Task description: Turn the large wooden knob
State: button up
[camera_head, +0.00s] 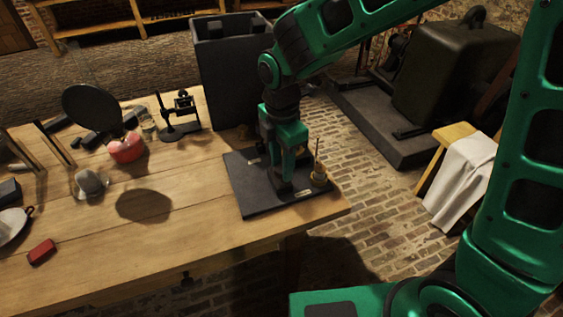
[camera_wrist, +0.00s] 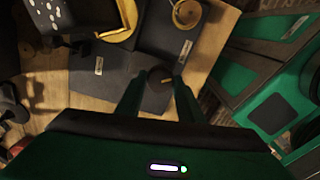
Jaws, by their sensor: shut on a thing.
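My gripper (camera_head: 281,188) points down over a dark flat board (camera_head: 246,197) at the right end of the wooden table. In the wrist view the two fingers of my gripper (camera_wrist: 160,82) stand on either side of a small round brown knob (camera_wrist: 161,75) on the dark board (camera_wrist: 125,86). The gripper is shut on this knob. The fingers partly cover it, and my gripper hides it in the head view.
A brass piece with a thin upright rod (camera_head: 318,177) stands close right of my gripper. A tall dark box (camera_head: 228,75) stands behind the board. The front middle of the table is clear.

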jog(key=n, duration=0.6)
jog(key=shift+w+d+r+n, duration=0.1)
jog(key=shift+w+n, duration=0.15)
jog(key=shift+n, duration=0.15)
dwell(0.4)
jog(key=o, duration=1)
jog(key=shift+o, duration=0.3)
jog(key=shift+s, duration=0.1)
notch_tip(320, 180, up, 11)
jog(key=shift+f, duration=0.2)
